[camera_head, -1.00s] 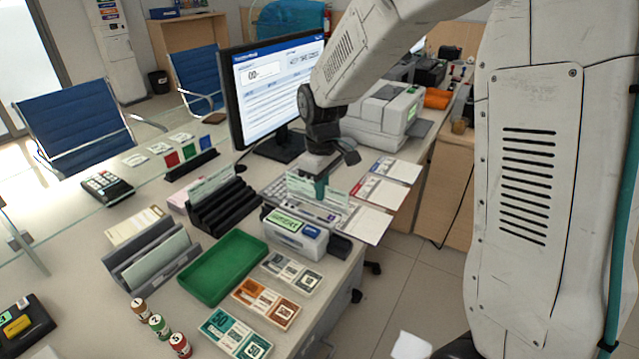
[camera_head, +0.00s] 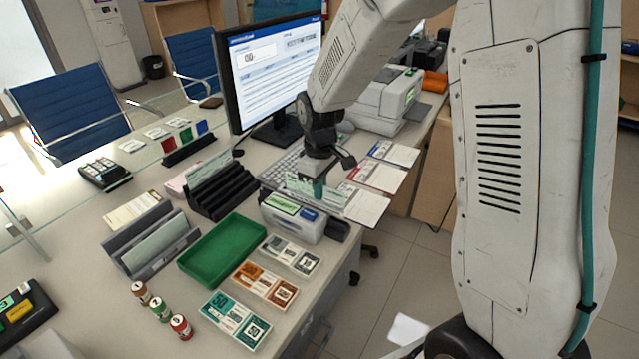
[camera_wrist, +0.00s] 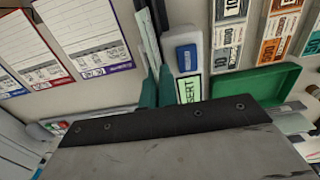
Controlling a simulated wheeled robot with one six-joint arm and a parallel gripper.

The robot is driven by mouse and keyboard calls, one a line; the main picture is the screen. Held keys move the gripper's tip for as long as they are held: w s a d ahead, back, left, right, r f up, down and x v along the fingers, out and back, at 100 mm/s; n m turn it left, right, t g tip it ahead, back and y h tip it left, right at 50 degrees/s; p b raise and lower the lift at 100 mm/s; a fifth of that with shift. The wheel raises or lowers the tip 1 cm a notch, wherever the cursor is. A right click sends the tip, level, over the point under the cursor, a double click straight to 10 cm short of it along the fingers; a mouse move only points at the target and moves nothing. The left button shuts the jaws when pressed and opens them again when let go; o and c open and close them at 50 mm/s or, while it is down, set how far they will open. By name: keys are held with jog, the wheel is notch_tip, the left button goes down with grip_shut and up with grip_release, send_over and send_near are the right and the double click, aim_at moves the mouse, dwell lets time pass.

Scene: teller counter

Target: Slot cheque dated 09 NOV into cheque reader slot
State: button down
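My gripper (camera_head: 318,190) is shut on a pale green cheque (camera_head: 300,184), held upright above the far side of the cheque reader (camera_head: 300,224). The cheque's date is not readable. The reader is a grey box with a green screen and a blue part on top. In the wrist view my teal fingers (camera_wrist: 157,88) pinch the cheque (camera_wrist: 148,38), seen nearly edge-on. The reader's green screen (camera_wrist: 190,90), lettered "INSERT", is just right of the fingers. I cannot make out the slot or whether the cheque touches it.
A keyboard (camera_head: 277,168) and monitor (camera_head: 270,75) stand behind the reader. Printed forms (camera_head: 366,207) lie to its right. A black stepped rack (camera_head: 225,201), green tray (camera_head: 222,250) and banknote stacks (camera_head: 265,283) stand left and in front.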

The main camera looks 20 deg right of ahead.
aim_at(320, 208)
jog(key=shift+f, duration=1.65)
jog(key=c, duration=1.6)
grip_release()
jog(key=shift+r, duration=3.45)
